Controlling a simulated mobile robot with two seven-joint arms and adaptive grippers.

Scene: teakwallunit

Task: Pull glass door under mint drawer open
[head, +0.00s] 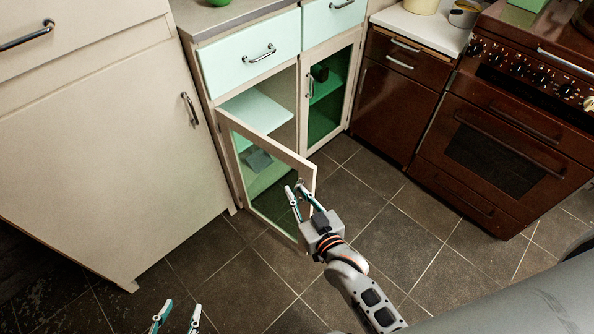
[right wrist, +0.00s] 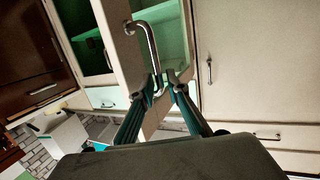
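The glass door (head: 307,172) under the left mint drawer (head: 250,52) has a cream frame and stands partly open, swung out from its left side. Its metal bar handle shows in the right wrist view (right wrist: 152,44). My right gripper (head: 295,189) is at the door's free edge. In the right wrist view, its fingertips (right wrist: 163,76) are close together around the lower part of the handle. The fingers partly hide the handle's lower end. My left gripper (head: 181,308) is open and empty at the bottom of the head view, apart from the door.
Inside the cabinet is a mint shelf (head: 257,108); a dark object (head: 258,160) shows behind the glass. A second glass door (head: 327,96) beside it is shut. A tall cream cabinet (head: 100,140) stands left, a brown oven (head: 505,140) right. The tiled floor (head: 390,222) is clear.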

